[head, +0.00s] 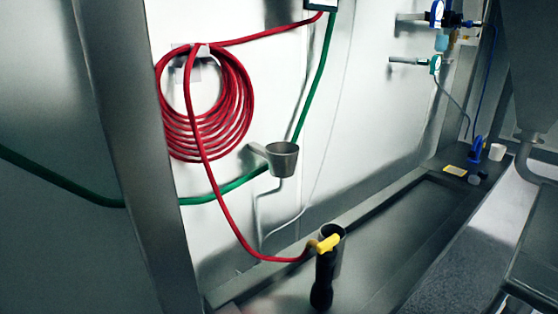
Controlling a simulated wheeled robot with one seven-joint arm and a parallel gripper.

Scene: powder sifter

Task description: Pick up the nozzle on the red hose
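The red hose (222,212) hangs from its coil on the wall and runs down to the lower middle of the head view. At its end is the nozzle (323,275), a dark, roughly upright body with a yellow fitting (327,243) at its top. A grey cylinder or cup (338,255) stands right behind the nozzle. I cannot tell whether they touch. My gripper is not in view.
A metal post (130,150) stands upright at the left. An empty grey cup (282,160) is mounted on the wall, with a green hose (235,183) passing behind. A long dark trough (405,230) runs right. Metal equipment (535,240) stands at the right edge.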

